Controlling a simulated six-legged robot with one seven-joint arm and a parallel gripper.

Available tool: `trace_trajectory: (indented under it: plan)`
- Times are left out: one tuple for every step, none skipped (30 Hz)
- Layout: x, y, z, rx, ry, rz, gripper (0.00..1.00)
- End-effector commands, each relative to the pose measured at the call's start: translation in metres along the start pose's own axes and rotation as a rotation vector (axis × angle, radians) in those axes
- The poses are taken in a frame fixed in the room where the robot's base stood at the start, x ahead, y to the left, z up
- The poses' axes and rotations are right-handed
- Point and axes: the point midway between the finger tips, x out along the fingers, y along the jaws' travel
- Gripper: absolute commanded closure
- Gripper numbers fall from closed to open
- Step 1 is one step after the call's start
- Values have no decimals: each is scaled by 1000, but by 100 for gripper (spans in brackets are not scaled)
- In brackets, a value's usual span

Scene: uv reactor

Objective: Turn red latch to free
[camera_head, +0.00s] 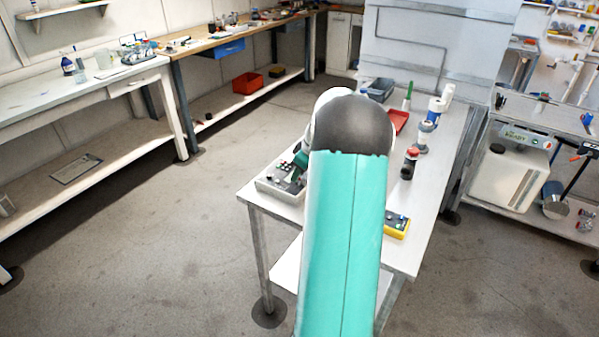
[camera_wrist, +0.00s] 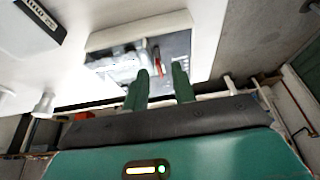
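The red latch (camera_wrist: 157,54) is a small, thin red piece on the panel of a pale grey box (camera_wrist: 110,40), seen in the wrist view. My gripper (camera_wrist: 161,70) has two green fingers with a clear gap between them. The latch appears just beyond the fingertips, nearer the left finger; I cannot tell whether they touch. In the head view, the grey box (camera_head: 268,184) sits at the near left of the metal table, and my gripper (camera_head: 301,160) is over it, largely hidden by my turquoise arm. The latch cannot be made out there.
A yellow device (camera_head: 396,226) lies on the metal table (camera_head: 405,258) right of my arm. A dark bottle with a red top (camera_head: 409,163), a red tray (camera_head: 399,121) and a white-blue apparatus (camera_head: 430,122) stand farther back. Open floor lies left of the table.

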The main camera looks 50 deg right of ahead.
Motion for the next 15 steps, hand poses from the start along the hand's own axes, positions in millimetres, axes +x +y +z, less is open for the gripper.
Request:
trace_trajectory:
  plan:
    - [0,0,0,0,0,0,74]
    - [0,0,0,0,0,0,74]
    - [-1,0,0,0,0,0,74]
    - [-2,0,0,0,0,1,74]
    - [-4,0,0,0,1,1,74]
    - [-7,0,0,0,1,1,74]
    - [-10,0,0,1,1,2,74]
    - [-14,1,0,1,1,2,74]
    - [-20,1,0,1,1,4,74]
    - [-26,1,0,1,1,4,74]
    - [-32,1,0,1,1,4,74]
    - [-40,1,0,0,2,5,74]
    - [-48,1,-1,0,2,5,74]
    - [-54,1,-1,0,2,6,74]
    - [-63,1,-1,0,2,4,74]
